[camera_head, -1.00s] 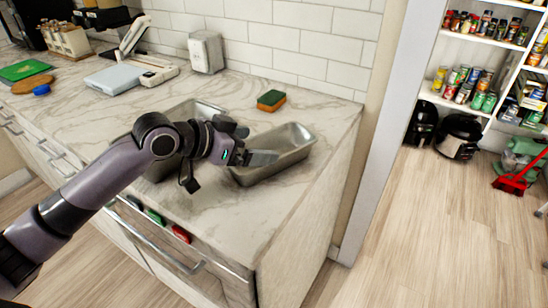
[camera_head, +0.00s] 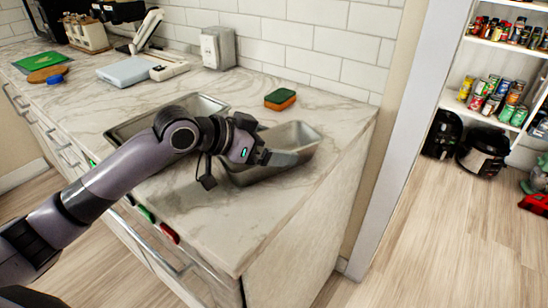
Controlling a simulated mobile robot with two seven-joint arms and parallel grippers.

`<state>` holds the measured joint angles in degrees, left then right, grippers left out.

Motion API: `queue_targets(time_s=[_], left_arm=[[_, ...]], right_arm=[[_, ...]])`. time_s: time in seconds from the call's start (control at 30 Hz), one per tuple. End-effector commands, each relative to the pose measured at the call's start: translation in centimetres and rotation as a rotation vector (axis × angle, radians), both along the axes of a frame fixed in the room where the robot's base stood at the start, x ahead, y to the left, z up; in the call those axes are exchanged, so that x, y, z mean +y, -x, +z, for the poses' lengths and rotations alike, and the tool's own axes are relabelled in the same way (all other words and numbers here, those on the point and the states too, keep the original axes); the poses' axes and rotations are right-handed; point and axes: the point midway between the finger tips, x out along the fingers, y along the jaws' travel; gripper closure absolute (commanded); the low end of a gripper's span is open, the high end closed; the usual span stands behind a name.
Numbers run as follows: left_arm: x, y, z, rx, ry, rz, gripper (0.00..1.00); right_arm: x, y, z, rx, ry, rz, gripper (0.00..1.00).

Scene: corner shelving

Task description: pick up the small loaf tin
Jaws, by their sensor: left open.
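A grey metal loaf tin (camera_head: 249,175) sits on the marble counter near its right end. A second grey metal tin (camera_head: 118,132) stands to its left, partly hidden behind my left arm; it looks somewhat larger. My left gripper (camera_head: 286,158) is over the right-hand tin, its fingers pointing right across the tin's opening. The gripper is open, with no tin visibly held. Its wrist hides part of the right-hand tin's left side. I cannot tell whether the fingers touch the tin. My right gripper is not in view.
A green and orange sponge (camera_head: 280,99) lies behind the right-hand tin. A metal dispenser (camera_head: 217,48) and a pale blue scale (camera_head: 127,71) stand farther back by the tiled wall. Green and red items (camera_head: 169,233) show at the front edge. The counter's front right corner is bare.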

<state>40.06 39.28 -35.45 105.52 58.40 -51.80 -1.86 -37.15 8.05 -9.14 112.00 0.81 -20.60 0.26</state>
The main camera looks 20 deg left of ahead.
Motion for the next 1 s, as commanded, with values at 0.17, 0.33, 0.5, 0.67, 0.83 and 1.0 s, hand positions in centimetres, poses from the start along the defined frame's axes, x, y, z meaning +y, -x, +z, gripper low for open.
queue_targets(time_s=[0.17,0.33,0.5,0.67,0.83,1.0], left_arm=[[0.0,0.0,0.0,0.0,0.0,0.0,0.36],[0.0,0.0,0.1,-0.003,0.001,0.0,0.43],[0.0,0.0,0.3,-0.003,0.001,0.0,0.43],[0.0,-0.1,1.6,-0.005,0.002,0.0,0.43],[0.0,-0.1,4.8,-0.01,0.002,0.001,0.43],[-0.1,-0.1,9.9,-0.011,0.003,-0.001,0.43]], right_arm=[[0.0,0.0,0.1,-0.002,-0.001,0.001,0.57],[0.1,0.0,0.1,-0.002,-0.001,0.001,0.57],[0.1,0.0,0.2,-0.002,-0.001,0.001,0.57],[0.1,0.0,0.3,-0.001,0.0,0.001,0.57],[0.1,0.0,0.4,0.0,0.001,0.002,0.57],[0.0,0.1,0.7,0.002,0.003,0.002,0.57]])
